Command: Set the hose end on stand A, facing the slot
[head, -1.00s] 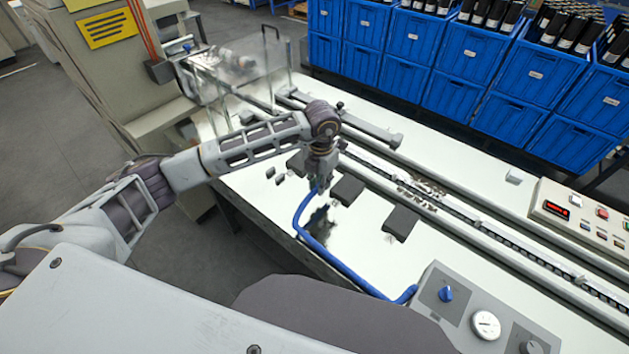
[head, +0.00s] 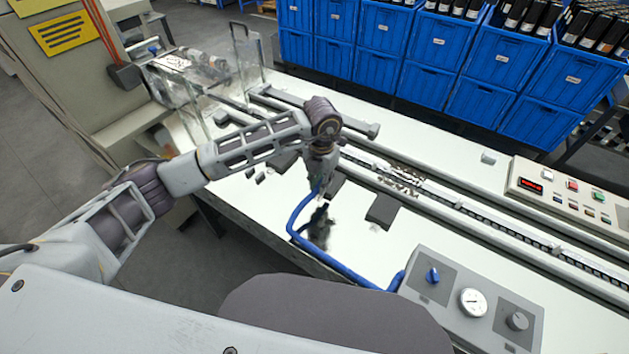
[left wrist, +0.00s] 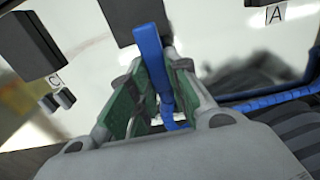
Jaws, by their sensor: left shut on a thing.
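My left gripper (head: 319,186) is shut on the blue hose (head: 340,270) near its end, above the white bench top. In the left wrist view the hose (left wrist: 150,55) passes between the green finger pads (left wrist: 148,88). The dark block beside the label A (left wrist: 273,14), stand A (left wrist: 258,2), is at the top right edge, apart from the gripper. In the head view it appears to be the right-hand dark block (head: 383,211); its label cannot be read there. Its slot cannot be made out. My right gripper is out of view.
A middle dark block (head: 336,186) is close beside the gripper; another block marked C (left wrist: 55,80) is at left. A grey gauge box (head: 450,300) stands at the front, where the hose ends. Rails (head: 470,210) run behind. Blue crates (head: 475,100) line the back.

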